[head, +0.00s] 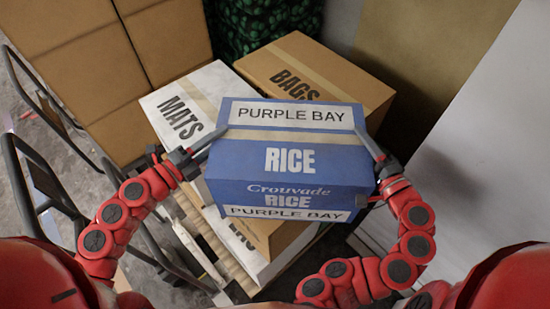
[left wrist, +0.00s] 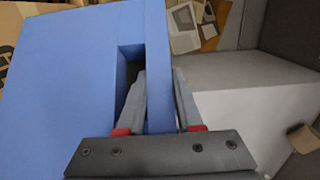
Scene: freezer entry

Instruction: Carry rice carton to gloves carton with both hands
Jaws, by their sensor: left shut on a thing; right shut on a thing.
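The blue rice carton (head: 290,158), lettered RICE and PURPLE BAY, is in the middle of the head view, above other cartons. My left gripper (head: 207,145) is at its left side and my right gripper (head: 370,148) at its right side. In the left wrist view, my left gripper (left wrist: 158,105) is shut on the wall of the rice carton (left wrist: 60,80), with one finger in the handle slot and the other outside. The right gripper's grip is partly hidden. A brown carton (head: 272,238) below has partly covered lettering; I cannot tell whether it is the gloves carton.
A white MATS carton (head: 178,105) and a brown BAGS carton (head: 325,72) lie behind the rice carton. A wooden pallet (head: 192,222) shows below. Black metal frames (head: 35,165) stand left. A pale panel (head: 475,160) is at right.

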